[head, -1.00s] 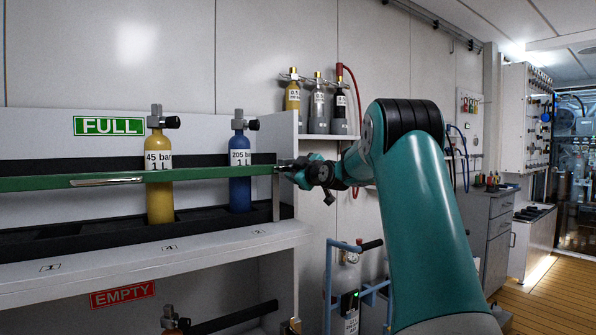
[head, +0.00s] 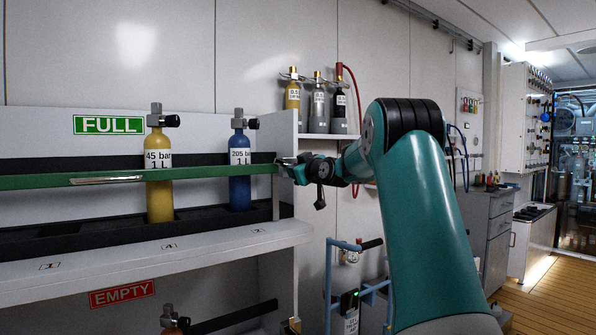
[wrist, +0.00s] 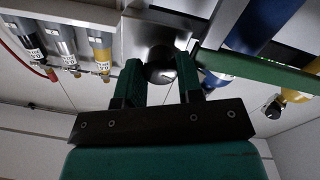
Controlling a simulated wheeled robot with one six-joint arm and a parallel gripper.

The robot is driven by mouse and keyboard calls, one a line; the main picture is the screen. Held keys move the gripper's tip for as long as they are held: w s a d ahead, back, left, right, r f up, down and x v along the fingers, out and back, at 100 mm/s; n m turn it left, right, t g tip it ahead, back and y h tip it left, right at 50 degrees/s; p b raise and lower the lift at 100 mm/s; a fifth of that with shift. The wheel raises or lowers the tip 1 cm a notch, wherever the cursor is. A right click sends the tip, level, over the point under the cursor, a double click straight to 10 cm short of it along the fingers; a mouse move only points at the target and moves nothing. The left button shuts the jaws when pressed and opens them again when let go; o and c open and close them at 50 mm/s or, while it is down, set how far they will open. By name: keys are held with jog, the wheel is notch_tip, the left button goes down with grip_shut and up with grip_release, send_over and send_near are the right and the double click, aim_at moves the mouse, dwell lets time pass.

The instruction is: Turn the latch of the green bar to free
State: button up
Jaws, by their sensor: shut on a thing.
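The green bar (head: 110,179) runs level across the front of the shelf marked FULL, before a yellow cylinder (head: 159,190) and a blue cylinder (head: 240,185). Its right end meets my gripper (head: 284,161) at the shelf's right post. In the wrist view the latch is a dark round knob (wrist: 160,72) on a metal plate beside the end of the green bar (wrist: 250,72). My gripper's two green-padded fingers (wrist: 160,82) stand on either side of the knob, shut on it. In the head view the gripper mostly hides the latch.
A lower shelf marked EMPTY (head: 122,293) holds another cylinder. Small bottles (head: 318,108) stand on a wall shelf behind my arm. A blue-framed cart (head: 350,285) stands below it. The wooden floor (head: 545,295) at the right is clear.

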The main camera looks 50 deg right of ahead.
jog(key=m+y+p, duration=0.1)
jog(key=m+p, duration=0.2)
jog(key=m, duration=0.9)
jog(key=shift+m+p, duration=0.3)
jog(key=shift+m, duration=0.3)
jog(key=o, duration=0.9)
jog(key=b+v, duration=0.3)
jog(key=v, duration=1.4)
jog(key=shift+s+r, duration=0.15)
jog(key=shift+s, duration=0.1)
